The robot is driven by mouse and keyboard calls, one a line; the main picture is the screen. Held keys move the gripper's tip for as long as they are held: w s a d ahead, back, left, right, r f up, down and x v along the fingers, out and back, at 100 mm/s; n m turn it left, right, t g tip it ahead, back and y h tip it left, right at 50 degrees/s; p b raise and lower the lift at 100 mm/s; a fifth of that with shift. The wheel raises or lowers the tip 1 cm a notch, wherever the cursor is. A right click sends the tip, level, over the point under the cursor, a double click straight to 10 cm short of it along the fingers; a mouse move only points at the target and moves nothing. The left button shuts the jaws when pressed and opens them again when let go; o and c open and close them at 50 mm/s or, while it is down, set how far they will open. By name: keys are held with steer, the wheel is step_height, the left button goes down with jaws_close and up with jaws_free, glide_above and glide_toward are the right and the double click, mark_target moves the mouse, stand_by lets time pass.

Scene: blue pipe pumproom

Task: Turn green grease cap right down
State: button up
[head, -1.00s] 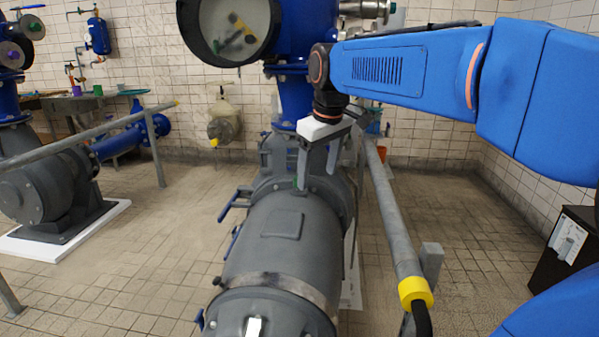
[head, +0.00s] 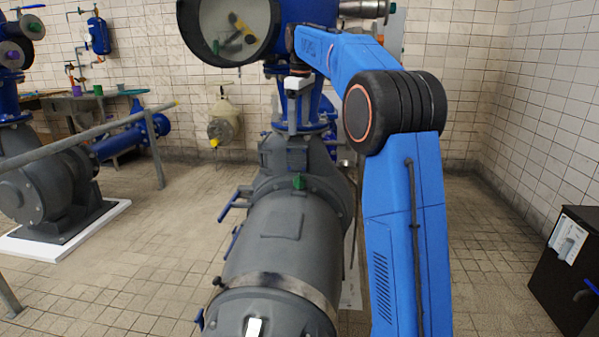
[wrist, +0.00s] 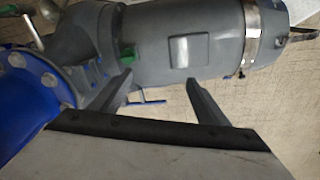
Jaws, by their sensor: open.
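The green grease cap (head: 299,181) is a small green piece standing on top of the grey pump housing (head: 283,225), near its flange. It also shows in the wrist view (wrist: 128,54), just past the tip of the left finger. My gripper (head: 293,132) is beyond and above the cap in the head view, pointing down, apart from it. In the wrist view my gripper (wrist: 159,79) has its two fingers spread with nothing between them. The cap's exact turn angle is too small to tell.
A blue flanged pipe (head: 310,105) rises behind the pump, close to my gripper. A dark cabinet (head: 566,262) stands at right.

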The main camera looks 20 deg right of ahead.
steer(key=w+d+f+n, duration=0.2)
steer(key=w+d+f, duration=0.1)
steer(key=w, duration=0.5)
steer(key=n+g, duration=0.1)
glide_above(300, 175)
step_height(300, 175, down, 4)
steer(key=f, duration=0.1)
step_height(300, 175, down, 17)
steer(key=shift+w+r, duration=0.1)
steer(key=shift+w, duration=0.05)
steer(key=c, duration=1.1)
steer(key=shift+o, duration=0.3)
